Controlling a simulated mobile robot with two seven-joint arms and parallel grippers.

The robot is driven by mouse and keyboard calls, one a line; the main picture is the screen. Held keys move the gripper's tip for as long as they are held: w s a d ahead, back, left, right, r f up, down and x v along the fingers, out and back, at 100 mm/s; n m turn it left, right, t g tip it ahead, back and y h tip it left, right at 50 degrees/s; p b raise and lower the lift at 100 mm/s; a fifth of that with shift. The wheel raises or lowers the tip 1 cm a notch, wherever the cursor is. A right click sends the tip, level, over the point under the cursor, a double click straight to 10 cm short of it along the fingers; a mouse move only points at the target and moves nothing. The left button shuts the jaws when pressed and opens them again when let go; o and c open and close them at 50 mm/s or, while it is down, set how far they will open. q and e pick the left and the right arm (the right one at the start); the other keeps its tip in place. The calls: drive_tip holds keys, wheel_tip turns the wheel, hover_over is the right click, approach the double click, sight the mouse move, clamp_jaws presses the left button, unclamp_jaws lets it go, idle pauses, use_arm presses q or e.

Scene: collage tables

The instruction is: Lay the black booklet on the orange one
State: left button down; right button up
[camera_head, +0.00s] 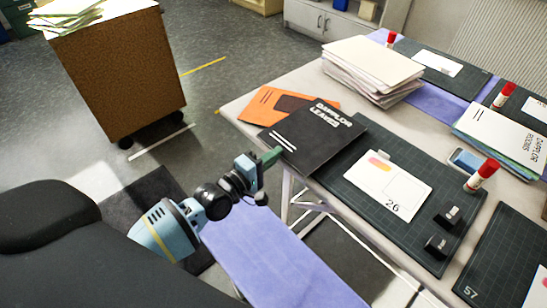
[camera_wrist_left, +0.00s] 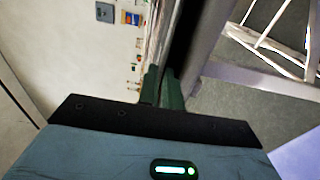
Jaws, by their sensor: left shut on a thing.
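I cannot tell whether the two touch. In the left wrist view the green fingers (camera_wrist_left: 162,88) close on the booklet's dark edge (camera_wrist_left: 180,38). My right gripper is not in view.
A dark cutting mat (camera_head: 357,185) with a white card (camera_head: 388,184) and two small black blocks lies to the right. A stack of pale folders (camera_head: 372,65) stands behind. A red-capped glue stick (camera_head: 482,175) stands farther right. A lilac bench (camera_head: 275,262) is below.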

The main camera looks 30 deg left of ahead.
use_arm(q)
drive_tip(key=shift+f, duration=0.1)
drive_tip(key=shift+f, duration=0.15)
drive_tip(key=c, duration=1.8)
unclamp_jaws()
drive_tip(key=shift+c, duration=0.2)
drive_tip(key=v, duration=1.2)
